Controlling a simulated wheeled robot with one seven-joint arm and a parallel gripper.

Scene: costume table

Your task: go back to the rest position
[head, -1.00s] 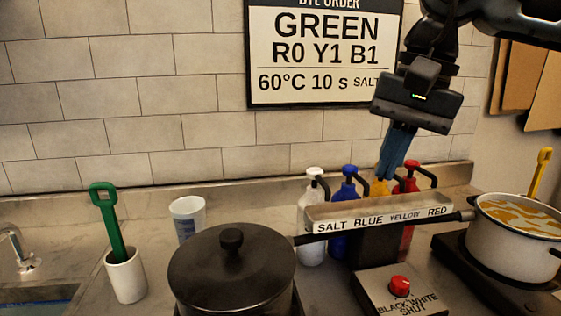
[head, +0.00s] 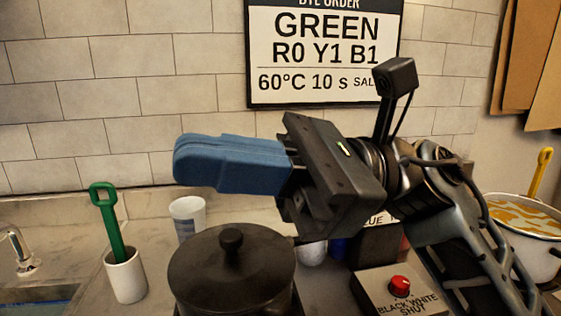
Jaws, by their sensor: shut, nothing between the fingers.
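My gripper (head: 183,165) is in the middle of the head view, its blue fingers pointing left and closed together with nothing between them. It is in the air above the lidded black pot (head: 232,268) and in front of the tiled wall. My arm reaches in from the lower right and hides most of the pump bottles and much of their label bar.
A green-handled tool (head: 108,220) stands in a white cup (head: 126,276) at the left. A white tumbler (head: 188,216) is behind the pot. A control box with a red button (head: 400,285) is right of the pot. A white pot (head: 526,240) with a yellow-handled tool (head: 540,172) is far right. A dye order sign (head: 325,50) hangs behind.

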